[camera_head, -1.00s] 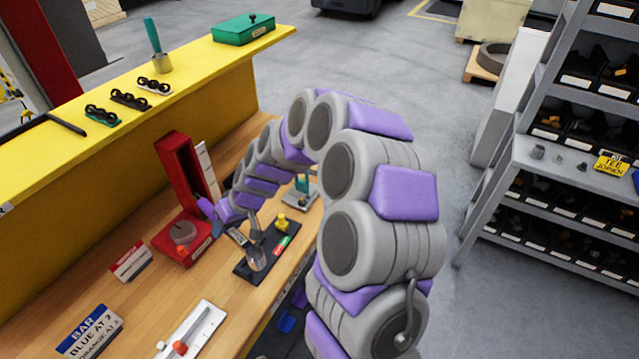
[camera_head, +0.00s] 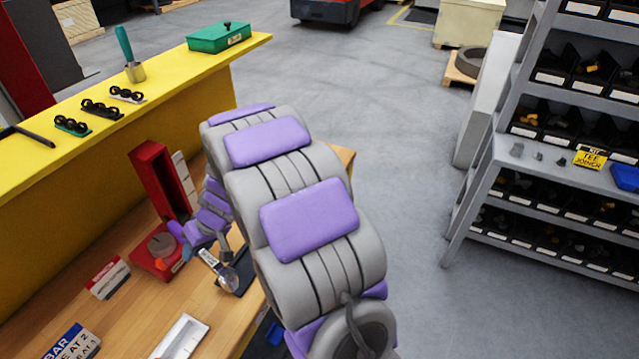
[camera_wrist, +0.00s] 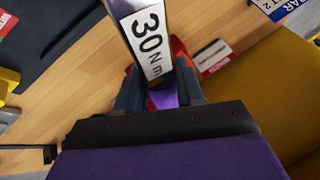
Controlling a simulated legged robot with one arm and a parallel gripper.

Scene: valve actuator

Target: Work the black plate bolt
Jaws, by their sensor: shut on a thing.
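My gripper (camera_head: 203,245) is low over the wooden bench, beside the black plate (camera_head: 243,270). In the wrist view my gripper (camera_wrist: 160,92) is shut on a flat tool with a white "30 Nm" label (camera_wrist: 146,42). In the head view this tool (camera_head: 209,259) slants down to a round silvery end over the plate's near left part. My arm hides most of the plate in the head view. The bolt cannot be made out, nor whether the tool touches it. A dark surface at the upper left of the wrist view (camera_wrist: 50,45) looks like the plate.
A red stand with a round grey knob (camera_head: 160,246) is just left of my gripper. A red-and-white sign (camera_head: 108,277), a blue-and-white sign (camera_head: 72,343) and a white slotted block (camera_head: 182,338) are on the bench. A yellow ledge (camera_head: 110,115) runs behind. Shelving is at right.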

